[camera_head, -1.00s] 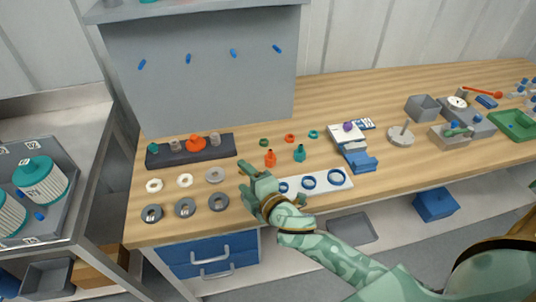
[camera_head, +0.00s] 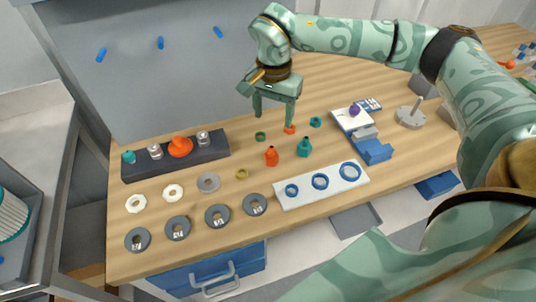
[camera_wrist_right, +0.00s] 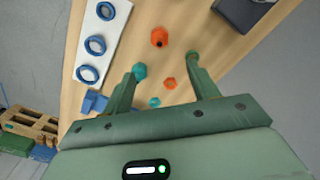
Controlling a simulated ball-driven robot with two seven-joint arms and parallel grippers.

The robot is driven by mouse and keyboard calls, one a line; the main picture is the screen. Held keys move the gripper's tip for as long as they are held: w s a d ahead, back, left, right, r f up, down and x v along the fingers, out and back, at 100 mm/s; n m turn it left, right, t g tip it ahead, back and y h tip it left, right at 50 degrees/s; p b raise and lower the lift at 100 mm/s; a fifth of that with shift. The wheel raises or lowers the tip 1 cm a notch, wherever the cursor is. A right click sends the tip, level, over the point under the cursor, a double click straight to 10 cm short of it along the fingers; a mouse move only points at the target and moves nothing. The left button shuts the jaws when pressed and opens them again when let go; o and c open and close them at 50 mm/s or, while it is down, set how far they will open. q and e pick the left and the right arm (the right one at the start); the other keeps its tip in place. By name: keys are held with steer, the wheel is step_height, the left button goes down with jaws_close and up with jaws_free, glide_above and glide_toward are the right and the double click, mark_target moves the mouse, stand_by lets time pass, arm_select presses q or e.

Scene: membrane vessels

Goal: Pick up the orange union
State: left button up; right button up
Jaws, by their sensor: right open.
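A small orange ring-shaped fitting (camera_head: 289,130) lies on the wooden table in a row between a green ring (camera_head: 260,136) and a teal ring (camera_head: 316,122). An upright orange bottle-shaped fitting (camera_head: 271,156) stands in front of it, beside a teal one (camera_head: 304,147). I cannot tell for certain which orange piece is the union. My right gripper (camera_head: 274,118) is open, pointing down, just above and behind the ring row. In the wrist view the orange ring (camera_wrist_right: 170,83) shows between the open fingers, and nothing is held. My left gripper is out of view.
A dark rack (camera_head: 208,152) holds an orange piece (camera_head: 180,146) among others. Grey discs (camera_head: 217,216) and pale rings lie at front left. A white plate (camera_head: 335,182) with blue rings lies at front right, near a blue-and-white stand (camera_head: 375,152). A grey panel rises behind.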

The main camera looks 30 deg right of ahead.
mark_target(271, 147)
step_height(271, 147, down, 9)
steer(key=shift+a+b, duration=0.1)
steer(key=shift+b, duration=0.8)
step_height(271, 147, down, 4)
steer(key=shift+s+a+f+b, duration=0.15)
steer(key=shift+f+b, duration=0.1)
steer(key=shift+b, duration=0.45)
steer(key=shift+f, duration=0.5)
steer(key=c, duration=1)
